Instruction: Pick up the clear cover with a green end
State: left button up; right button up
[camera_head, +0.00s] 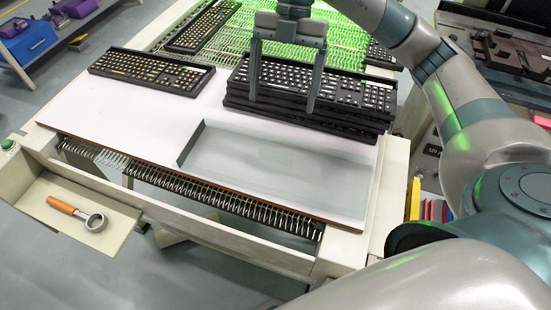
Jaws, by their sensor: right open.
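My right gripper (282,104) is open over a stack of black keyboards (350,92). Its two fingers are spread wide and point down. The fingertips overlap the stack's front part in the picture; I cannot tell if they touch it. I cannot clearly make out a clear cover with a green end. A small green mark shows on the top keyboard, right of the fingers. A shallow grey tray-like recess (285,165) with a dark left edge lies on the white tabletop in front of the stack. My left gripper is out of view.
A single keyboard (150,72) lies left of the stack, and another (203,24) lies behind it. A green-lit conveyor (350,45) runs behind. An orange-handled tool (75,212) rests in a side tray (35,190). The white tabletop (130,115) is clear at left.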

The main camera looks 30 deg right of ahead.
jog(key=p, duration=0.1)
send_over(276, 152)
jog(key=w+d, duration=0.2)
notch_tip(276, 152, down, 6)
jog(key=shift+a+f, duration=0.15)
jog(key=shift+f, duration=0.05)
jog(key=shift+s+a+f, duration=0.15)
jog(key=shift+s+f, duration=0.05)
jog(key=shift+f, duration=0.35)
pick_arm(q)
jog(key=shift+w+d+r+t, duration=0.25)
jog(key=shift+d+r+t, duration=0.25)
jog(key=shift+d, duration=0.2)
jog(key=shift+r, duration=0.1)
pick_arm(e)
jog(key=shift+f, duration=0.15)
jog(key=shift+s+a+f+p, duration=0.2)
jog(key=shift+f+p, duration=0.15)
jog(key=shift+f, duration=0.2)
jog(key=x, duration=0.3)
jog(key=shift+d+p, duration=0.15)
jog(key=shift+p, duration=0.25)
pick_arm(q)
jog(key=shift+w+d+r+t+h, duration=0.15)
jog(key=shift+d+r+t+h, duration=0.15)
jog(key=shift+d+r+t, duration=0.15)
pick_arm(e)
jog(key=shift+f, duration=0.4)
